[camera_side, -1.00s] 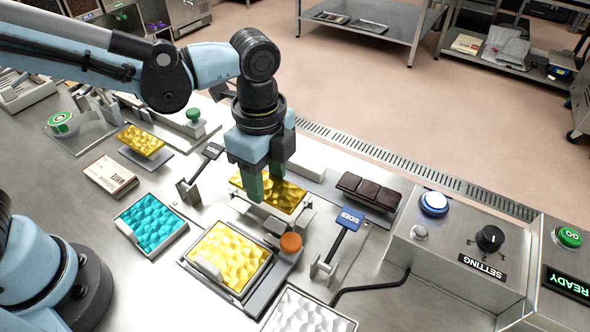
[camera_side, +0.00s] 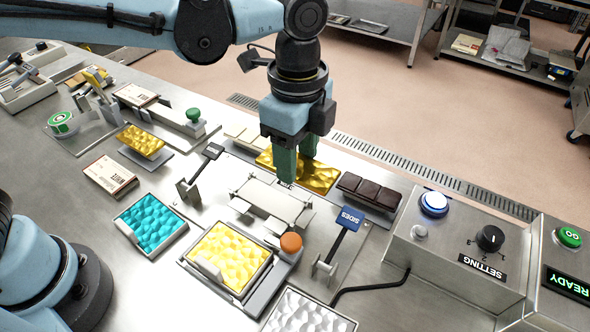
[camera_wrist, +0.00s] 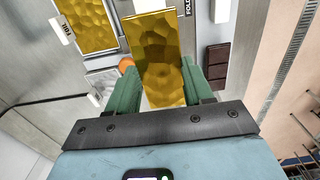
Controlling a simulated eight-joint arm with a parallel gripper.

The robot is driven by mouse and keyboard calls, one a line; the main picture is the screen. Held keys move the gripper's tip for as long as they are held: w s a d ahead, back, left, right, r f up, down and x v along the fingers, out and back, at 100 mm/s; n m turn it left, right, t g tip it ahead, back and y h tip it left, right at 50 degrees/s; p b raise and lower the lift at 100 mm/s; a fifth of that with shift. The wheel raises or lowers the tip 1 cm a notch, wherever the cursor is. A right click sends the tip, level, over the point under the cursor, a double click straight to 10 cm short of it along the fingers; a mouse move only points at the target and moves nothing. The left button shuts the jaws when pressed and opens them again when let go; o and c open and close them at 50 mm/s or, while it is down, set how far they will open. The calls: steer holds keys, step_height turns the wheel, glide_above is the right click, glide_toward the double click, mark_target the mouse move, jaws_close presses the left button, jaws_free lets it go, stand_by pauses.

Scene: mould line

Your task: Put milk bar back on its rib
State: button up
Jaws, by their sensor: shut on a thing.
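My gripper (camera_side: 297,172) is shut on a gold, faceted foil sheet or foil-covered piece (camera_side: 318,178). It holds it behind the pale folding plate (camera_side: 271,199). In the wrist view the gold piece (camera_wrist: 158,60) stands between the green fingers (camera_wrist: 160,92) and reaches out beyond them. I cannot tell whether a bar is inside it. A dark brown segmented bar (camera_side: 369,190) lies to the right; it also shows in the wrist view (camera_wrist: 217,62). Which bar is the milk bar, and which part is its rib, I cannot tell.
A control box (camera_side: 455,250) stands right. A teal tray (camera_side: 151,224) is at left.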

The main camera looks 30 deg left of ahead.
steer(key=w+a+f, duration=0.2)
steer(key=w+a, duration=0.1)
steer(key=w, duration=0.3)
steer(key=w+a+f, duration=0.2)
steer(key=w, duration=0.3)
steer(key=shift+w+f, duration=0.15)
steer(key=shift+f, duration=2.8)
steer(key=shift+f, duration=0.25)
steer(key=o, duration=1.2)
step_height(320, 180, up, 12)
steer(key=s+a+r+n+t, duration=0.3)
steer(key=s+a+n, duration=0.3)
steer(key=a+n, duration=0.3)
steer(key=s+a+f+n+t, duration=0.1)
steer(key=s+a+n, duration=0.2)
steer(key=s+a+f+n+t, duration=0.1)
steer(key=s+a+f+n, duration=0.1)
steer(key=s+a+n, duration=0.1)
steer(key=s+a+f+n+t, duration=0.2)
steer(key=s+a+n, duration=0.1)
steer(key=shift+s+a, duration=0.1)
steer(key=shift+s, duration=0.25)
